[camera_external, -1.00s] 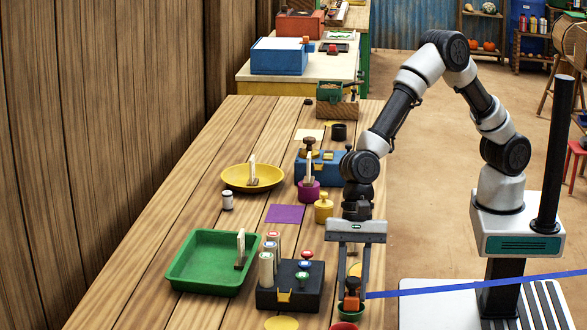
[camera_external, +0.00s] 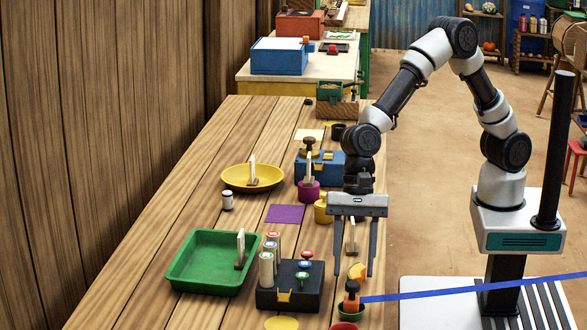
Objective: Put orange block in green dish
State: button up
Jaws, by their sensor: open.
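The orange block (camera_external: 351,302), with a dark knob on top, is at the near right edge of the table. It appears to stand upright in a small green dish (camera_external: 352,314), whose rim shows around its base. How deep it sits is hard to tell. My gripper (camera_external: 351,274) is open and empty, fingers pointing down, above the block and apart from it. A larger green tray (camera_external: 184,276) lies at the left of the table, with only a white card on a dark stand in it.
A small red dish (camera_external: 344,326) is just in front of the green dish. A black box with coloured knobs (camera_external: 276,298) stands to the left. A yellow-orange piece (camera_external: 357,271) and a white card (camera_external: 351,246) show between my fingers. A blue strip (camera_external: 470,288) crosses at right.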

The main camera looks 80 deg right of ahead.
jog(key=v, duration=0.7)
jog(key=shift+p, duration=0.45)
jog(key=s+d+r+n+t+h, duration=0.15)
jog(key=d+r+n, duration=0.35)
jog(key=d, duration=0.6)
jog(key=s+d+r+n+t+h, duration=0.15)
jog(key=d+r+n, duration=0.4)
jog(key=d, duration=0.65)
jog(key=s+d+r+n+t+h, duration=0.1)
jog(key=s+d+n+t, duration=0.1)
jog(key=s+d+n, duration=0.5)
jog(key=s+d, duration=0.3)
jog(key=d, duration=0.4)
jog(key=shift+s+r+t+h, duration=0.2)
jog(key=shift+s+t+h, duration=0.05)
jog(key=shift+t+h, duration=0.05)
